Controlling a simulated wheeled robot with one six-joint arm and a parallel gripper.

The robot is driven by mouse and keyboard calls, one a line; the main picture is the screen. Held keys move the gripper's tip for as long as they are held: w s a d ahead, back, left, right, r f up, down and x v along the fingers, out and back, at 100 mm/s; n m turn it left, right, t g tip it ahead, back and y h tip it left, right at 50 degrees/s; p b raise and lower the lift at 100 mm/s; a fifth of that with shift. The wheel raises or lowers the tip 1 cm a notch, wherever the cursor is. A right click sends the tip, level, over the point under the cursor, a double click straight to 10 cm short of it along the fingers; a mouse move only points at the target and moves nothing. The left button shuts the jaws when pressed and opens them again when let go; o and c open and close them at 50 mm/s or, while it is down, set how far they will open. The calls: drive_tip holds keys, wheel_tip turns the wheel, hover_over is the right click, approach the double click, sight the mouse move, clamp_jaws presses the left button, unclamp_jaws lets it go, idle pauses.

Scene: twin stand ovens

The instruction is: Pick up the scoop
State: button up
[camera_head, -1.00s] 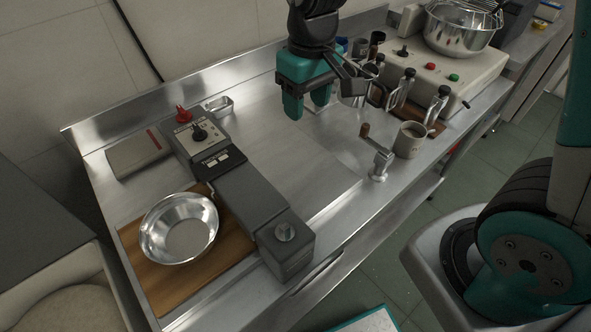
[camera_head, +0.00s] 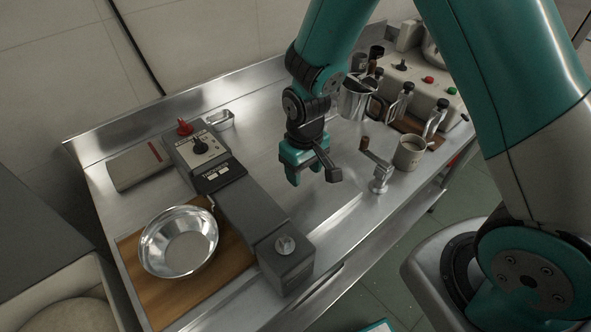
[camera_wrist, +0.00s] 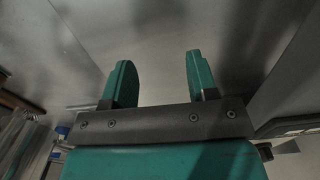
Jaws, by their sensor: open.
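My gripper (camera_head: 306,170) is open and empty, pointing down above the bare steel bench, to the right of the grey machine. In the wrist view its two teal fingers (camera_wrist: 161,78) stand apart, with only blurred steel between them. A small shiny metal piece (camera_head: 220,120) lies behind the grey machine, near the back splash; it may be the scoop, but it is too small to be sure. It is left of and behind my gripper, well apart from it. I cannot make out a scoop in the wrist view.
A steel bowl (camera_head: 178,241) sits on a wooden board at front left. The grey machine (camera_head: 249,206) stands beside it. A crank handle (camera_head: 379,172), a mug (camera_head: 409,152), a metal jug (camera_head: 354,99) and bottles stand to the right. The bench middle is clear.

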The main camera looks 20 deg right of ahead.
wheel_tip(320, 180, down, 4)
drive_tip(key=shift+r, duration=0.25)
clamp_jaws()
drive_tip(key=shift+r, duration=0.15)
